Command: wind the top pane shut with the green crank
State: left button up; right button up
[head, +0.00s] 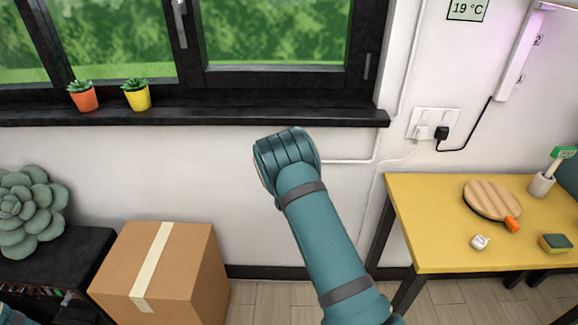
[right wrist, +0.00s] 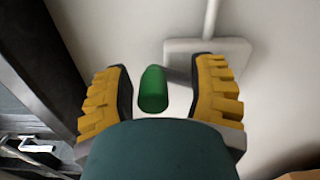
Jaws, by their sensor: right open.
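The green crank handle (right wrist: 152,90) shows in the right wrist view between the two yellow-padded fingers of my right gripper (right wrist: 163,73). The gripper is open, with a gap on each side of the handle. A pale grey plate with a rod (right wrist: 208,60) is on the wall behind the handle. In the head view my right arm reaches up to the wall just below the window sill; its hand hides the crank and the fingers. The dark-framed window (head: 278,72) is cut off at the top, so the top pane cannot be made out. My left gripper is not in view.
Two potted succulents, orange (head: 84,101) and yellow (head: 137,99), stand on the black sill (head: 220,116). A cardboard box (head: 185,262) is below at the left. A yellow table (head: 440,225) with a paddle (head: 492,201) stands at the right. Sockets (head: 433,123) are on the wall.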

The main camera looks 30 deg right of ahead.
jog(key=v, duration=1.1)
jog(key=shift+s+a, duration=0.3)
